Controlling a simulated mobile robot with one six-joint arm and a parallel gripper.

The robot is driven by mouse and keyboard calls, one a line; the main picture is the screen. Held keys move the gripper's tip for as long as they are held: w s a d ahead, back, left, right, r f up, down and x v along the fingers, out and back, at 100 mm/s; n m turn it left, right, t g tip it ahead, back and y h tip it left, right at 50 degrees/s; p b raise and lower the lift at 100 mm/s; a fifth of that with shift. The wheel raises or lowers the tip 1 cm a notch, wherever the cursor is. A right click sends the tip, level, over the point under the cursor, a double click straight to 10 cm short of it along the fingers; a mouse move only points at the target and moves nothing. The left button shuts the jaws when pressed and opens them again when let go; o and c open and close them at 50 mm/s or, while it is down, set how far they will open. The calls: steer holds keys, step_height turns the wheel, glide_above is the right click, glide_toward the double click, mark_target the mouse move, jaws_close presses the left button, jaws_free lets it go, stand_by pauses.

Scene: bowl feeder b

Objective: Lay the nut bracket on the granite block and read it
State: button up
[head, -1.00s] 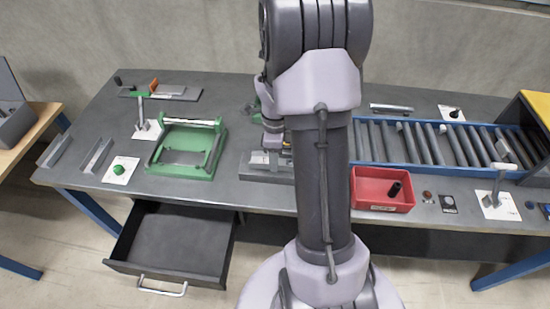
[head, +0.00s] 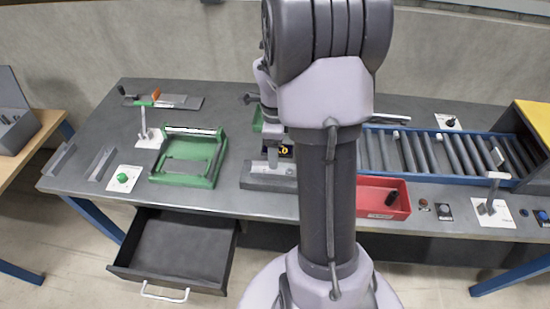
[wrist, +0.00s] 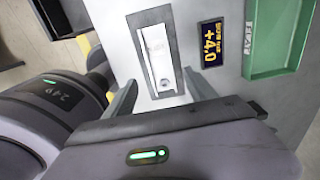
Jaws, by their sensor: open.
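The nut bracket (wrist: 160,62), a pale narrow plate with a round nut or hole in it, lies in the wrist view on a dark grey rectangular block top (wrist: 135,35), which looks like the granite block. In the head view a grey block (head: 262,181) stands near the table's front edge, partly hidden by my arm. A small dark display (wrist: 212,45) beside the bracket reads +4.0 in yellow; its small label is blurred. My gripper (wrist: 162,92) is open, its fingers apart on either side of the bracket's near end. Whether they touch it is unclear.
A green bin (wrist: 272,40) is right of the display. On the table are a green fixture (head: 188,181), a red tray (head: 370,212) holding a black part, and a roller conveyor (head: 440,150). A drawer (head: 175,250) stands open below the front edge.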

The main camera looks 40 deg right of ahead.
steer(key=s+a+r+n+t, duration=0.25)
steer(key=a+r+n, duration=0.75)
steer(key=a+r, duration=0.5)
steer(key=s+a+r+n+t+y, duration=0.1)
steer(key=s+a+r+n+t, duration=0.1)
steer(key=s+a+n, duration=0.4)
steer(key=s+a+r+n+t+y, duration=0.1)
steer(key=s+a+r+n, duration=0.25)
steer(key=a+n, duration=0.35)
steer(key=shift+n, duration=0.3)
steer(key=shift+s+d+f+b, duration=0.1)
steer(key=shift+d+f+b, duration=0.1)
steer(key=shift+f+b, duration=1)
steer(key=shift+s+d+f+b, duration=0.15)
steer(key=shift+f+b, duration=0.55)
steer(key=shift+f, duration=0.95)
steer(key=shift+d, duration=0.15)
